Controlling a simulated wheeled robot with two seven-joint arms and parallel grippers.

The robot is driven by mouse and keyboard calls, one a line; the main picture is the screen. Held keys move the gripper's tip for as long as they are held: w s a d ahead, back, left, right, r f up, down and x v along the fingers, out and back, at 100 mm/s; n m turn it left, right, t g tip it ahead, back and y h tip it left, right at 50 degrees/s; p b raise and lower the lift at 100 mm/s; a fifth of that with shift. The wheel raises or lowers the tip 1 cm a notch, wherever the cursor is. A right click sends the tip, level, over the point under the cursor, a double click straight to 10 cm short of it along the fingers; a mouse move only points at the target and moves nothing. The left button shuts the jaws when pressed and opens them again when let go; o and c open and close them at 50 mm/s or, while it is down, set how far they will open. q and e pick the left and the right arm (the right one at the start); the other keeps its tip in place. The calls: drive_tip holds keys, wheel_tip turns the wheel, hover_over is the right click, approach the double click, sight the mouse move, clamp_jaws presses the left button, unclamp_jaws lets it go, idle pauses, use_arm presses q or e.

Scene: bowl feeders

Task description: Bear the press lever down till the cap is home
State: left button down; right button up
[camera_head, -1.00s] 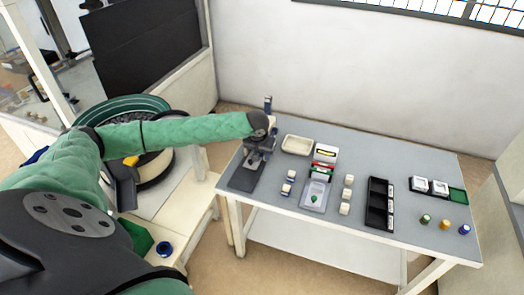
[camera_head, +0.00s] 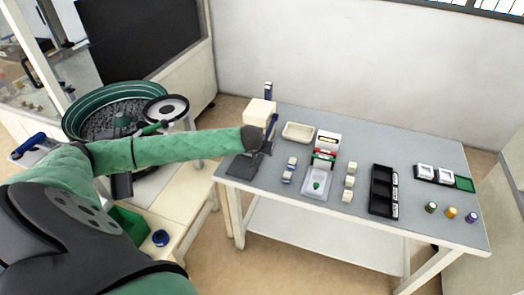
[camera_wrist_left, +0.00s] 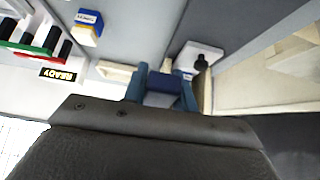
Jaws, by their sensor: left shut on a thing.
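The press stands at the table's left end, with a pale block-shaped head (camera_head: 259,112), a blue-tipped post behind it and a dark base plate (camera_head: 243,167). My left gripper (camera_head: 266,146) is low in front of the press head. In the left wrist view its blue fingers (camera_wrist_left: 163,75) are shut around a dark blue piece (camera_wrist_left: 163,84), which looks like the lever's handle. My right gripper is not in view.
A cream tray (camera_head: 298,131), a fixture with a green part (camera_head: 316,185), small white-and-blue blocks, a black divided bin (camera_head: 381,204) and coloured caps stand to the right. A green bowl feeder (camera_head: 95,112) is at the left. The table's front edge is close to the press base.

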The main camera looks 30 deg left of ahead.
use_arm(q)
drive_tip(key=shift+f, duration=0.25)
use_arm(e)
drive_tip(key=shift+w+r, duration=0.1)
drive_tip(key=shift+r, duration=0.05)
use_arm(q)
drive_tip(key=c, duration=1.1)
unclamp_jaws()
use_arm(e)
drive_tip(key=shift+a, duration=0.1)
use_arm(q)
drive_tip(key=shift+r, duration=0.15)
drive_tip(key=shift+s+r, duration=0.2)
drive_tip(key=shift+s, duration=0.05)
drive_tip(key=shift+b+v, duration=1.05)
drive_tip(key=shift+v, duration=2.4)
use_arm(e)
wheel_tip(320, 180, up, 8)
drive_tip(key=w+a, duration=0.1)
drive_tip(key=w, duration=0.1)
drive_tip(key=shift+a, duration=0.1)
